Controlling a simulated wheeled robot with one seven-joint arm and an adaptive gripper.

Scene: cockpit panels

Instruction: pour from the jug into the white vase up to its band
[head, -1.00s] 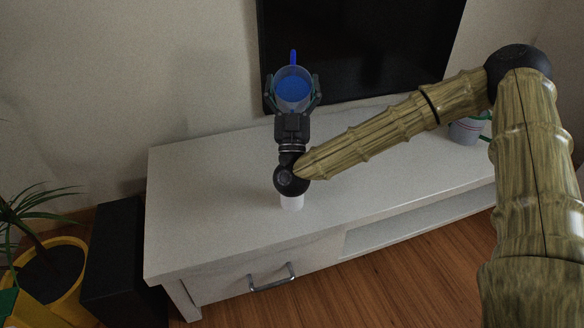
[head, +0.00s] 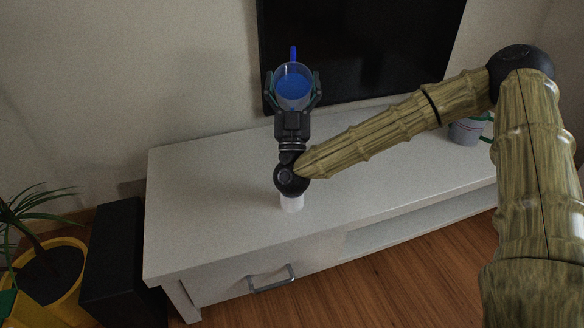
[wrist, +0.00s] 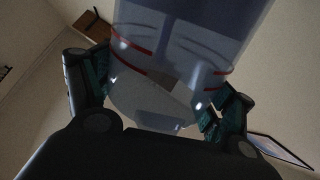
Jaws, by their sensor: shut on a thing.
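The jug (head: 292,92) is clear, with blue liquid inside and a blue handle at its far side. My gripper (head: 292,104) is shut around it and holds it up above the back of the cabinet. In the wrist view the jug (wrist: 180,60) fills the upper middle, with red marks on its wall and dark fingers at both sides. A white vessel, likely the white vase (head: 291,204), stands on the cabinet top below my wrist. My wrist hides its upper part, so its band and any liquid inside cannot be seen.
A dark screen (head: 360,45) is behind the jug. The white cabinet top (head: 210,190) is clear at the left.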

